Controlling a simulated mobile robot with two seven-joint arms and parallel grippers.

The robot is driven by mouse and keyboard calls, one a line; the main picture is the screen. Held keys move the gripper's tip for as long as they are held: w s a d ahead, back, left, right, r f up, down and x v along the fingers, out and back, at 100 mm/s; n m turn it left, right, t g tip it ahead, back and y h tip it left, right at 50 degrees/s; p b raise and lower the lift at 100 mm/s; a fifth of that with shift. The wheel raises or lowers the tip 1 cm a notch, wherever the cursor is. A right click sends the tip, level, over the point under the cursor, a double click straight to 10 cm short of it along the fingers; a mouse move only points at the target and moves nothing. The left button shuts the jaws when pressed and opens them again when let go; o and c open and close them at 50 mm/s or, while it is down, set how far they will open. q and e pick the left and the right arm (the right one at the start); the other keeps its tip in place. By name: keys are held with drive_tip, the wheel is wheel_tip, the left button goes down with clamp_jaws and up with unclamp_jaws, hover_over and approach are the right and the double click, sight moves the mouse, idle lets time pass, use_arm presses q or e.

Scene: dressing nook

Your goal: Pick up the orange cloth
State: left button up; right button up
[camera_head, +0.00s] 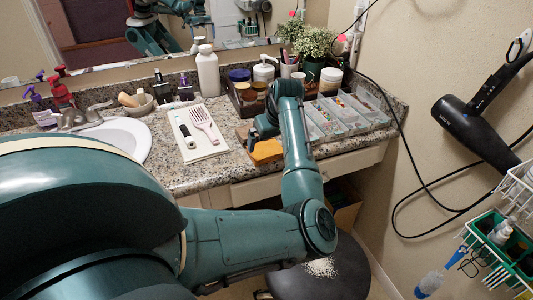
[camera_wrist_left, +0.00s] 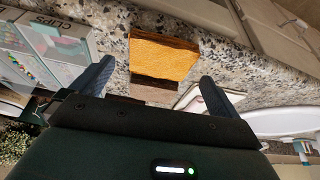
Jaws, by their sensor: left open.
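The orange cloth (camera_head: 266,151) lies folded near the front edge of the granite counter, just below my left gripper (camera_head: 258,136) in the head view. In the left wrist view the orange cloth (camera_wrist_left: 163,57) is a flat block with a brown edge, beyond the fingertips and roughly between their lines. My left gripper (camera_wrist_left: 156,77) is open with nothing between its fingers. It looks apart from the cloth, though the exact height above it is hard to tell. My left arm hides part of the counter around the cloth. My right gripper is not in view.
Clear boxes (camera_head: 345,115) of small items stand to the right, and a dark tray of jars (camera_head: 243,105) behind. The sink (camera_head: 122,135) is further left. A brown block (camera_wrist_left: 157,91) adjoins the cloth.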

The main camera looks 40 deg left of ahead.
sight(267, 149)
use_arm(q)
drive_tip(key=x, duration=0.5)
drive_tip(key=shift+a+f+b, duration=0.2)
drive_tip(key=shift+a+b, duration=0.15)
drive_tip(key=shift+c, duration=0.2)
drive_tip(key=c, duration=0.6)
